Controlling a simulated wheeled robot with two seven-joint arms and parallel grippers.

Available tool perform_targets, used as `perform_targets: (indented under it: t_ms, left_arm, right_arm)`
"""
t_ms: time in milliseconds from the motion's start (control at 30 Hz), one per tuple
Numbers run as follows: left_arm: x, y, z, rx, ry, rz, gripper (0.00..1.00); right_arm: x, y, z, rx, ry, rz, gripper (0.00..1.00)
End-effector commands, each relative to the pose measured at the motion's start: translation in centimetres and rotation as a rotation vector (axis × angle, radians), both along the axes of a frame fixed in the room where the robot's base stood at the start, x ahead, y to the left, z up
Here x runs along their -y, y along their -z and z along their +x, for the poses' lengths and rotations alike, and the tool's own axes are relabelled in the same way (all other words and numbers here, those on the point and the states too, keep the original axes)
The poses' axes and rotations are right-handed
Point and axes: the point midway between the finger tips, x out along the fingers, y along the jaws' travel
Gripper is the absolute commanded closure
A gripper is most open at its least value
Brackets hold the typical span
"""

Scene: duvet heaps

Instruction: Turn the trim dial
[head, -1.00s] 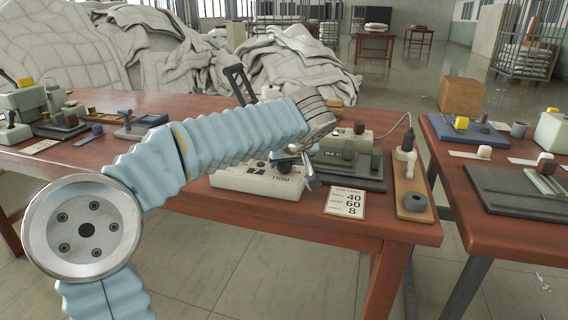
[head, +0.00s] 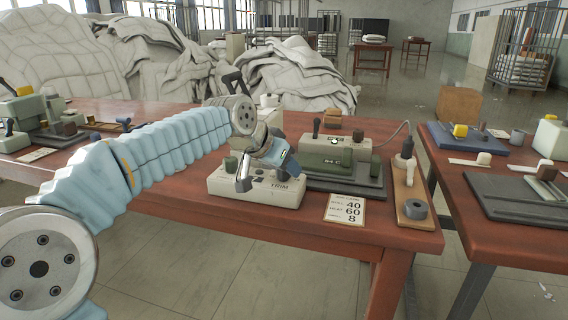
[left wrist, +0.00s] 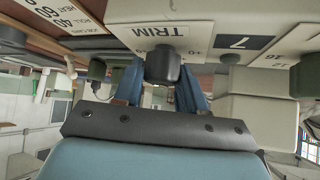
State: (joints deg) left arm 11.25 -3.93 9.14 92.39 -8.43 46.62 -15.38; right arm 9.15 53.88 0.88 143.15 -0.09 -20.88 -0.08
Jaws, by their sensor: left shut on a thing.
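The trim dial (left wrist: 163,65) is a dark round knob beside the TRIM label on a cream control box (left wrist: 110,30). In the left wrist view, the two blue fingers of my left gripper (left wrist: 162,80) stand on either side of the dial and are shut on it. In the head view the cream box (head: 235,187) sits near the table's front edge. My right gripper is not in view.
A green-grey machine (head: 335,150) on a dark base stands right of the box. A card with numbers (head: 345,209) lies in front. Duvet heaps (head: 290,75) rise behind the table.

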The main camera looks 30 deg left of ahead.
Motion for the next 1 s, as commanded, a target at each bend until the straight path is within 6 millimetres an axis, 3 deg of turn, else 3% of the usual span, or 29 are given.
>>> perform_targets:
  t_ms: [500, 1000]
  left_arm:
    - [0.03, 0.04, 0.0, -0.002, 0.446, 0.001, 0.9]
    - [0.08, 0.11, -0.1, -0.003, 0.632, 0.003, 0.9]
  right_arm:
    - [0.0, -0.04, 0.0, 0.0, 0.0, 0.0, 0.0]
    - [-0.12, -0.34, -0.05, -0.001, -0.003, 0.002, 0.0]
